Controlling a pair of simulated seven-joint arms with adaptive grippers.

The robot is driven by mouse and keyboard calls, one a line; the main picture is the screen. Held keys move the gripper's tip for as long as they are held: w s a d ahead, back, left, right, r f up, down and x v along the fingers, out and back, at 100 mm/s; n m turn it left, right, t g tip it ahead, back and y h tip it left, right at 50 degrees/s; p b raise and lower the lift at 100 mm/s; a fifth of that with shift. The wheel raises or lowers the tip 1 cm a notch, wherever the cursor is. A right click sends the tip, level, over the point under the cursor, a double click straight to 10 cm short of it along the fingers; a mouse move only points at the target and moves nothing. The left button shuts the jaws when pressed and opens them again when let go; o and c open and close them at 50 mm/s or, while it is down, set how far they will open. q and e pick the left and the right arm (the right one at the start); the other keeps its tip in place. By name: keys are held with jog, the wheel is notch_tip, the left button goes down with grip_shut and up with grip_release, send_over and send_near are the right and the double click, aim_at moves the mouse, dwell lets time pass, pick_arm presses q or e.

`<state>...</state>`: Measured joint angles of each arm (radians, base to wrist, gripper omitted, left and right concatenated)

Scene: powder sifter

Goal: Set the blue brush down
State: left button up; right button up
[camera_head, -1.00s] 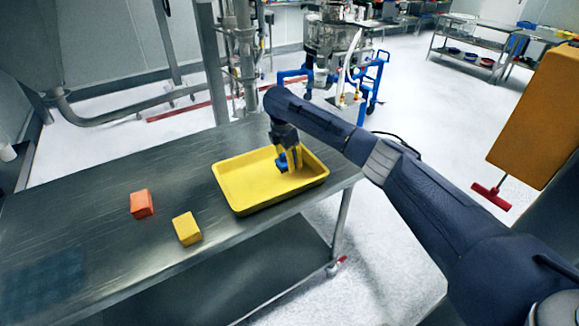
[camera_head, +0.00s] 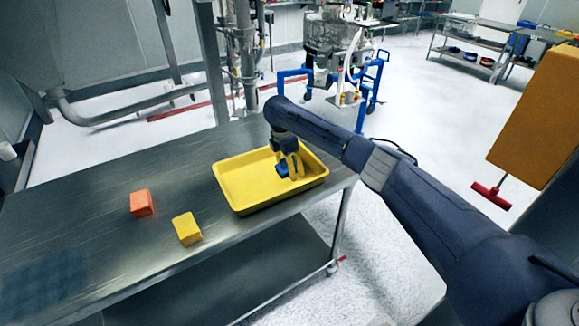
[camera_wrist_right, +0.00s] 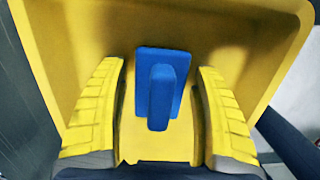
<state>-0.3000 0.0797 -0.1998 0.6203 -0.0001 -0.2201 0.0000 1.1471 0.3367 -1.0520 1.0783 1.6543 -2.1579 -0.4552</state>
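The blue brush (camera_head: 282,171) is in the yellow tray (camera_head: 240,206) at the tray's back right. My right gripper (camera_head: 290,173) reaches down over the tray, with its yellow fingers beside the brush. In the right wrist view, the brush (camera_wrist_right: 161,98) shows a flat blue block with a raised handle, centred between the two fingers. The fingers stand apart, with a visible gap on each side of the brush. The brush's underside is hidden, so I cannot tell whether it rests on the tray floor. My left gripper is not in view.
An orange block (camera_head: 141,203) and a yellow block (camera_head: 187,229) sit on the metal table (camera_head: 95,250) left of the tray. The table's left part is largely clear. The tray stands near the table's right end. A blue-framed machine stands behind on the floor.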

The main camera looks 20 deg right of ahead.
jog(key=r, duration=0.4)
jog(key=a+r, duration=0.1)
jog(key=r, duration=0.7)
jog(key=shift+s+a+r, duration=0.1)
jog(key=shift+s+a, duration=0.1)
jog(key=shift+a, duration=0.2)
dwell(1.2)
